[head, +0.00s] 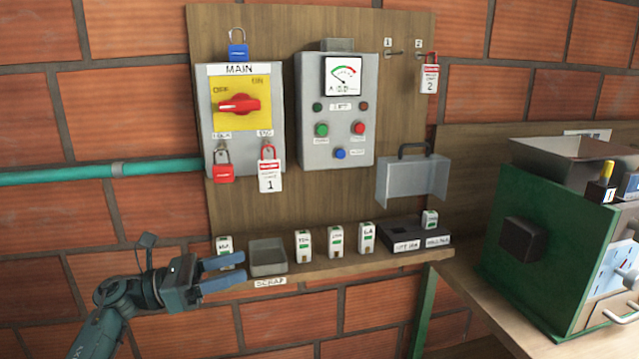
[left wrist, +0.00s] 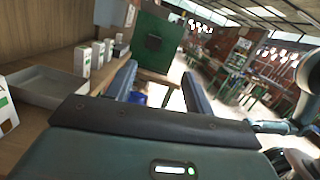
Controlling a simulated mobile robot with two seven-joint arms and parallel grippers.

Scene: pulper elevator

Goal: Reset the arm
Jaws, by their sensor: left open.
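My left gripper (head: 222,274) is in the head view at lower left, in front of the shelf beside the scrap tray. Its two blue-grey fingers are apart and point right, with nothing between them. In the left wrist view my left gripper (left wrist: 160,85) also shows open, its fingers reaching toward a green machine (left wrist: 150,45). My right gripper is not in either view.
A shelf (head: 345,264) holds a scrap tray (head: 268,257), several small white boxes and a black holder (head: 400,236). Above are a main switch box (head: 240,130) and a meter box (head: 338,110). The green machine (head: 540,262) stands on a bench at right.

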